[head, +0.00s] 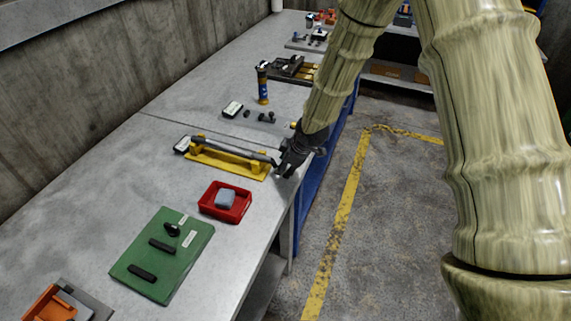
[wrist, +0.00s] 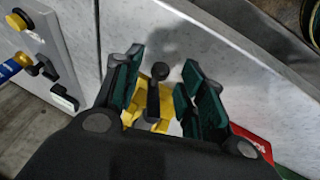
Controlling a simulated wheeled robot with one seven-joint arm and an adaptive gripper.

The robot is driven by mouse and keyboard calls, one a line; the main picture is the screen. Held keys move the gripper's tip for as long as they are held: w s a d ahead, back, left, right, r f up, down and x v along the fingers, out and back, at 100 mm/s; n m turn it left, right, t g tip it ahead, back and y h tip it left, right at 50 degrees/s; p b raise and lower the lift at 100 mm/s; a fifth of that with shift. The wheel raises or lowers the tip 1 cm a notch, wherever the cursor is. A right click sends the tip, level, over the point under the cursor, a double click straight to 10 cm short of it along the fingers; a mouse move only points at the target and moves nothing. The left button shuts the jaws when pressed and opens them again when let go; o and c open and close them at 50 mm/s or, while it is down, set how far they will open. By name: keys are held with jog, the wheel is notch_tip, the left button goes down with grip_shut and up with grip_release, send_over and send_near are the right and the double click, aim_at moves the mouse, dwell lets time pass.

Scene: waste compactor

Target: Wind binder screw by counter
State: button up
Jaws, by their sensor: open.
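The binder screw is a long grey rod (head: 235,147) on a yellow base (head: 208,157), lying across the bench. A small dark box with a pale face (head: 182,145), possibly the counter, sits at its left end; its reading is too small to make out. My gripper (head: 285,170) is at the rod's right end, by the bench's front edge, and hides that end. In the wrist view, my open gripper (wrist: 164,82) has a dark ball-tipped handle (wrist: 158,72) between its fingers, with yellow parts (wrist: 150,115) behind. I cannot tell whether either finger touches the handle.
A red tray (head: 240,207) with a grey block and a green board (head: 142,278) with dark parts lie nearer. A blue-and-yellow cylinder (head: 263,88) stands upright farther back, near another pale-faced box (head: 232,109). The concrete wall is left; the floor right of the bench is open.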

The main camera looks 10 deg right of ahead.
jog(key=shift+w+a+f, duration=0.1)
jog(key=shift+w+f, duration=0.05)
jog(key=shift+f, duration=0.15)
grip_shut()
jog(key=shift+r+g+y+p, duration=0.15)
jog(key=shift+g+y+p, duration=0.25)
jog(key=shift+p, duration=1.25)
jog(key=shift+g+p, duration=0.3)
jog(key=shift+p, duration=0.1)
